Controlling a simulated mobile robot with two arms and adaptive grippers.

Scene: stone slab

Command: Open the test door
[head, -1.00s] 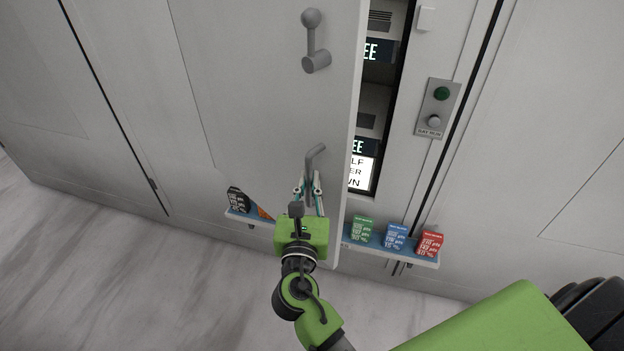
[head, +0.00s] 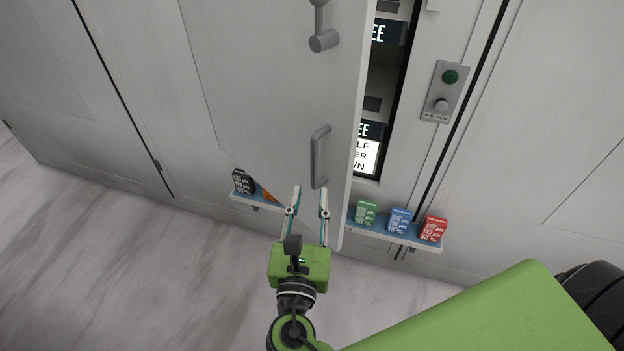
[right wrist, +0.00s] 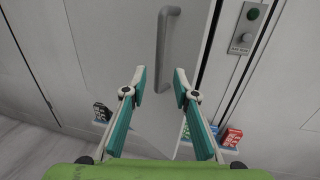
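The test door (head: 262,90) is a pale grey panel standing ajar, with a dark gap along its right edge showing shelves and labels inside. Its grey bar handle (head: 320,157) is mounted upright near that edge; it also shows in the right wrist view (right wrist: 166,52). A grey lever knob (head: 322,40) sits higher on the door. My right gripper (head: 309,191) is open and empty, below and apart from the handle. In the right wrist view its fingers (right wrist: 158,75) are spread, with the handle beyond them. My left gripper is not in view.
A narrow blue ledge (head: 378,229) crosses low behind the door, carrying green, blue and red boxes on the right and a black item (head: 243,182) on the left. A panel with a green button (head: 450,76) is right of the gap. Marble floor (head: 130,270) is clear at left.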

